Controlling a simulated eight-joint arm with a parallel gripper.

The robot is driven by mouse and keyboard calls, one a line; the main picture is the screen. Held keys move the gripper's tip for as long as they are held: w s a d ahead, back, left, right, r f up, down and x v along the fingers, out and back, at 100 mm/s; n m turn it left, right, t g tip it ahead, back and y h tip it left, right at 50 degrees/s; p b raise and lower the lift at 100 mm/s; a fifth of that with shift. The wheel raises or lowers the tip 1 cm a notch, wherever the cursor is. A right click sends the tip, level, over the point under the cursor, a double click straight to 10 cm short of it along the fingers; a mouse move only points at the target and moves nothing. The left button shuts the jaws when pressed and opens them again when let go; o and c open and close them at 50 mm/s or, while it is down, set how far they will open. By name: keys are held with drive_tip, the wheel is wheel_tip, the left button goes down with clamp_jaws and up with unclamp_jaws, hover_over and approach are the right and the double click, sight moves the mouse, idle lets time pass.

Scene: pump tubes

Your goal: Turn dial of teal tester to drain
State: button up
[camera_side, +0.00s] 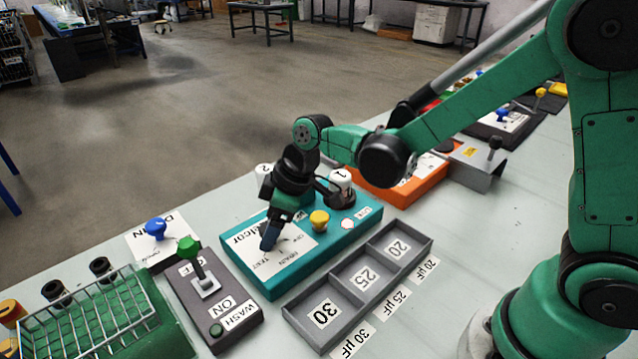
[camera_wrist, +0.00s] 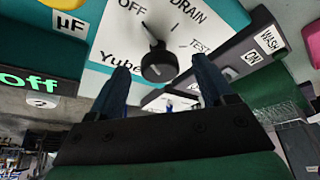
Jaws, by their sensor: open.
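The teal tester (camera_side: 250,275) sits on the table in the side view, with a white dial plate, a yellow knob and a pale button. In the wrist view its black dial (camera_wrist: 158,66) shows between my fingers, with OFF, DRAIN and TEST around it. The dial's pointer leans up and left toward OFF, and a green display (camera_wrist: 32,83) reads "off". My gripper (camera_side: 271,236) is over the dial plate, and its open fingers stand on either side of the dial in the wrist view (camera_wrist: 161,65). In the side view the gripper hides the dial. Contact cannot be told.
A grey tray (camera_side: 337,337) with compartments marked 30, 25 and 20 lies in front of the tester. A WASH switch box (camera_side: 240,338) with a green lever and a green tube rack (camera_side: 95,325) stand to the left. An orange device (camera_side: 405,195) is behind right.

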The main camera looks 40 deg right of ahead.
clamp_jaws()
drive_tip(key=shift+m, duration=0.4)
drive_tip(key=m+h, duration=0.1)
drive_tip(key=m, duration=0.1)
drive_tip(key=m+t, duration=0.1)
drive_tip(key=m, duration=0.1)
drive_tip(key=shift+s+a+m+h, duration=0.1)
drive_tip(key=shift+a+m+h, duration=0.05)
drive_tip(key=shift+m+h, duration=0.25)
drive_tip(key=m+h, duration=0.2)
drive_tip(key=m, duration=0.4)
drive_tip(key=shift+a, duration=0.15)
drive_tip(key=shift+h, duration=0.3)
unclamp_jaws()
